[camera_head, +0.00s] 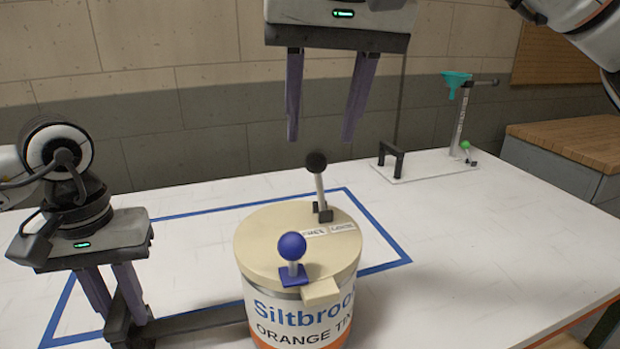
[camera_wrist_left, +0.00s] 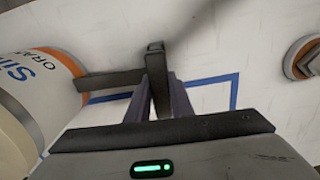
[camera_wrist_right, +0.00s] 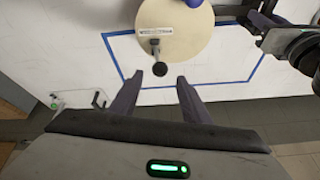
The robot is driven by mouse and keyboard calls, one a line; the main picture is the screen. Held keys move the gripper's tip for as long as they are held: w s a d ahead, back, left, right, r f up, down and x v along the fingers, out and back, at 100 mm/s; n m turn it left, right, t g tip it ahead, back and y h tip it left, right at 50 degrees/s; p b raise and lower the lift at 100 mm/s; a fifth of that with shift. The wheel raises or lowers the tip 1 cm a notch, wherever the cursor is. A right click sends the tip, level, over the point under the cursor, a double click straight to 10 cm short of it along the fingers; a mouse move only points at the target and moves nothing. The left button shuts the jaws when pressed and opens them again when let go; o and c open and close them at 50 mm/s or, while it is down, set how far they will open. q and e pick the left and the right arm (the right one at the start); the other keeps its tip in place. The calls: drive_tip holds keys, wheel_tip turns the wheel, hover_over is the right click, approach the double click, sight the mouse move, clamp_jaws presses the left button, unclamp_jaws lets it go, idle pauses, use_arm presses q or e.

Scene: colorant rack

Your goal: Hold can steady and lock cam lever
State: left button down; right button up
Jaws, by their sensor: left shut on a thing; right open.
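The can (camera_head: 300,315), marked Siltbrook and orange, stands on the table with a beige lid (camera_head: 265,240). The cam lever (camera_head: 319,185) rises from the lid's far side, nearly upright, with a black ball knob. A two-part label (camera_head: 330,229) lies beside its base. The lid also carries a blue ball knob (camera_head: 292,246). My left gripper (camera_head: 122,300) is shut on the black side handle (camera_head: 200,323), also seen in the left wrist view (camera_wrist_left: 115,79). My right gripper (camera_head: 322,138) is open and empty above the lever; the lever knob (camera_wrist_right: 160,69) appears near its fingertips.
Blue tape (camera_head: 185,213) outlines a rectangle on the white table (camera_head: 430,250) around the can. A wooden-topped cabinet (camera_head: 575,140) stands right. The table between is clear.

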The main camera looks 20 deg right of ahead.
sight(319, 183)
drive_tip(key=x, duration=1.1)
drive_tip(key=shift+f, duration=0.1)
clamp_jaws()
